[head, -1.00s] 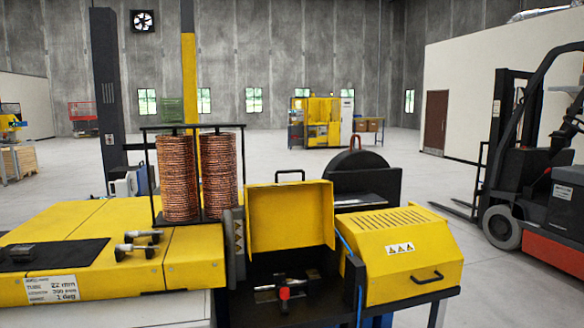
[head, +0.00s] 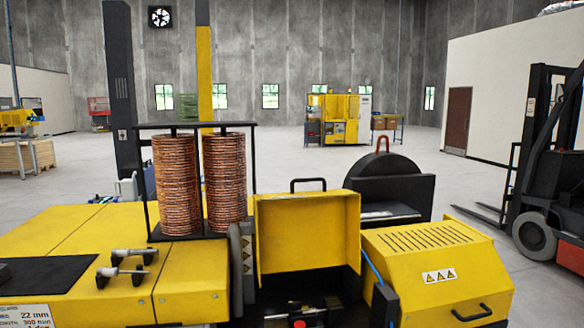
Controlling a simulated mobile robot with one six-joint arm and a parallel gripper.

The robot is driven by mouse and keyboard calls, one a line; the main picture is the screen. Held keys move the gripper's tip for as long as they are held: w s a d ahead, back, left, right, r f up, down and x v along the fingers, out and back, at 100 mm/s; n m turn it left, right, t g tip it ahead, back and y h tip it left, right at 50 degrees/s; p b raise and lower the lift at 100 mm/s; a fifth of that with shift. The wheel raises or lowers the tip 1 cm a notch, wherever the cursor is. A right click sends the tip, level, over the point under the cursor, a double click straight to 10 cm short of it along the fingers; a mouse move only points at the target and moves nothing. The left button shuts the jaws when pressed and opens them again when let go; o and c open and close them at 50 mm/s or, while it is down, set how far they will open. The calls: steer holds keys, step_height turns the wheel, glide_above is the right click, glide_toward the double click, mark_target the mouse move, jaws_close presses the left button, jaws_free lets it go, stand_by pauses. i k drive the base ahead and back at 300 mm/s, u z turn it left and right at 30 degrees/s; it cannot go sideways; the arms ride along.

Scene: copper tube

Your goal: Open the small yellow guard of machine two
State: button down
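A small yellow guard (head: 308,235) with a black handle on top stands upright at the middle of the near machine, in the head view. The dark bay (head: 276,290) below it is exposed, with a red knob (head: 299,324) at the picture's bottom edge. To its right is a second yellow cover (head: 430,262), slotted on top, with a warning label and a black handle (head: 472,312); it sits down. I cannot tell from any marking which one belongs to machine two. My gripper is not in view.
Two copper tube coils (head: 177,185) stand in a black frame left of the upright guard. A black round-topped housing (head: 393,188) is behind it. A forklift (head: 548,165) stands at the right. Open grey floor (head: 300,160) lies behind the machine.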

mark_target(297, 231)
steer(key=i, duration=1)
steer(key=z, duration=0.05)
